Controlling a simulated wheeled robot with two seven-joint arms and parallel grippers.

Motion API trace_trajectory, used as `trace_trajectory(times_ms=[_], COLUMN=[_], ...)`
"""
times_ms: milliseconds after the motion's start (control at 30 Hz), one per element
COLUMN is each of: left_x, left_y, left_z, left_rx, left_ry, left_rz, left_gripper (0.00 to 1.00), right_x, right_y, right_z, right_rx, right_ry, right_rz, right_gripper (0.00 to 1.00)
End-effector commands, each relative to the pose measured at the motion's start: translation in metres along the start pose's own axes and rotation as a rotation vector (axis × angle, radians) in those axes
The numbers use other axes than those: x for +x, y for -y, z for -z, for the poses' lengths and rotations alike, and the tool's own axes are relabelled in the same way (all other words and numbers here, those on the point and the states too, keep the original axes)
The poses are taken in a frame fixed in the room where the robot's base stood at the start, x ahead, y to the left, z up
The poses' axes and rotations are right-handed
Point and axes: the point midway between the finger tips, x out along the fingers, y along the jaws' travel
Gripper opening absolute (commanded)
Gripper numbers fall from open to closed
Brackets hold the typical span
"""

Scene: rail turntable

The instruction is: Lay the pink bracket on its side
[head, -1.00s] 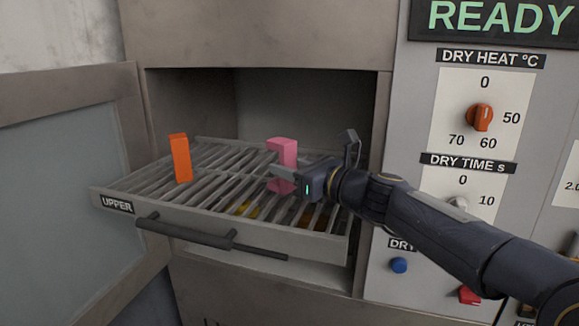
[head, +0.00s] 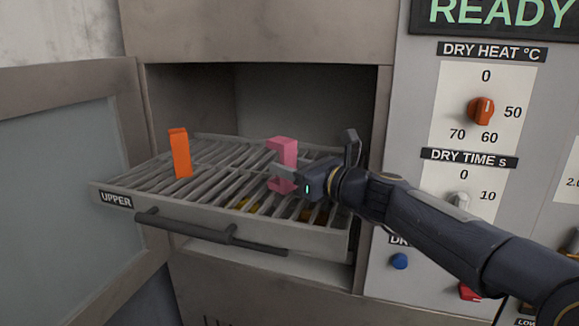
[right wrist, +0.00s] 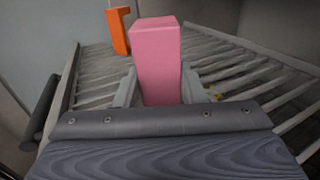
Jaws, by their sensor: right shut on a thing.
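The pink bracket (head: 283,150) stands upright on the wire rack of the pulled-out upper drawer (head: 190,226). My right gripper (head: 281,174) reaches in from the right and is shut on the bracket. In the right wrist view the pink bracket (right wrist: 158,60) sits between the two fingers (right wrist: 160,90), one on each side. The gripper hides part of its middle in the head view. My left gripper is not in view.
An orange bracket (head: 180,153) stands upright on the rack's left side. The open door (head: 70,190) is at left. The control panel (head: 480,150) with knobs is at right. Bare rack lies between the two brackets. Something yellow (head: 246,204) shows below the bars.

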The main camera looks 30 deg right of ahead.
Motion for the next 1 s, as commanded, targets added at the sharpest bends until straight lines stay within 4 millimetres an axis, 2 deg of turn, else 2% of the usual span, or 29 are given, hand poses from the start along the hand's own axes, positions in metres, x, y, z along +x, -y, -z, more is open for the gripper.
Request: trace_trajectory(times_ms=[233, 267, 433, 767, 1000], left_x=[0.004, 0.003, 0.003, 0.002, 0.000], left_y=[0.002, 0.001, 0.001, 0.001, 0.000], left_z=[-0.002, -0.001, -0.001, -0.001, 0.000], left_rx=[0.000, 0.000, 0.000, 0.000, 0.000], left_ry=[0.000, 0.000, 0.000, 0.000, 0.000], left_rz=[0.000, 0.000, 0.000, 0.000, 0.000], left_gripper=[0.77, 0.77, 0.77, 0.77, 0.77], right_x=[0.000, 0.000, 0.000, -0.004, -0.042], right_y=[0.000, 0.000, 0.000, 0.001, 0.001], right_z=[0.004, 0.003, 0.003, 0.004, 0.002], right_rx=[0.000, 0.000, 0.000, 0.000, 0.000], right_ry=[0.002, 0.002, 0.001, 0.000, 0.003], right_rz=[0.000, 0.000, 0.000, 0.001, 0.003], right_gripper=[0.04, 0.40, 0.62, 0.62, 0.62])
